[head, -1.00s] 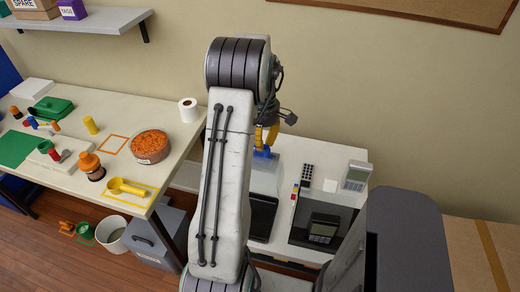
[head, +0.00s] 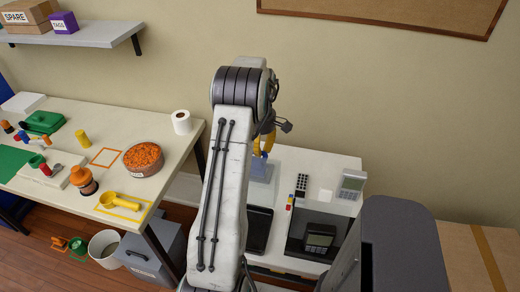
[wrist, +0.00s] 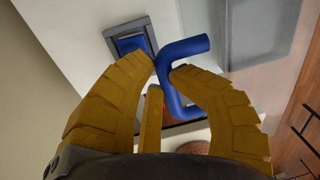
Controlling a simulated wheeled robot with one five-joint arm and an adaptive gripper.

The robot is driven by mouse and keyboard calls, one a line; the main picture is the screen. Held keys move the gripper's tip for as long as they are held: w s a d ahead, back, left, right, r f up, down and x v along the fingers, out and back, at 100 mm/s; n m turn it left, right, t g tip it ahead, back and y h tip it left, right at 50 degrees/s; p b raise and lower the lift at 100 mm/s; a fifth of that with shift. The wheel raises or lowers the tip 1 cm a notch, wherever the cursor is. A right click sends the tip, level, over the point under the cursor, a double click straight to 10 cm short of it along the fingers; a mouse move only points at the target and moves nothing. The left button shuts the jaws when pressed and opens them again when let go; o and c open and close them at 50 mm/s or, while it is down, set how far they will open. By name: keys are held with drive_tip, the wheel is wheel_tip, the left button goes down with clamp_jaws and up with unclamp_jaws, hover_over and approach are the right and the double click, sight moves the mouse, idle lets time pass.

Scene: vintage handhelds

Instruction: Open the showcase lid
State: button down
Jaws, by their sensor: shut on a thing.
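My gripper (head: 263,141) has yellow ridged fingers and is at the far side of the white table, partly hidden behind my arm. In the wrist view my gripper (wrist: 160,75) is closed around a bent blue handle (wrist: 183,47). A blue part (head: 260,154) shows just under the fingers in the head view, above a pale, see-through panel (head: 262,171). I cannot tell how far the lid is raised. A dark case (head: 296,235) with clear sides stands at the right front of the table, with a handheld device (head: 320,238) in it.
A dark tray (head: 258,230) lies beside my arm. A remote (head: 301,184) and a grey handheld (head: 351,184) stand at the back right. The left bench (head: 75,152) holds an orange-filled bowl (head: 143,158) and a paper roll (head: 181,122). A wall is close behind.

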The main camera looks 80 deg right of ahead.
drive_tip(key=shift+a+f, duration=0.2)
drive_tip(key=shift+f, duration=0.05)
drive_tip(key=c, duration=1)
unclamp_jaws()
drive_tip(key=shift+r, duration=0.15)
drive_tip(key=shift+d, duration=0.1)
drive_tip(key=shift+r, duration=0.1)
drive_tip(key=shift+d+r, duration=0.15)
drive_tip(key=shift+r, duration=0.35)
drive_tip(key=r, duration=1)
drive_tip(key=shift+d+r, duration=0.4)
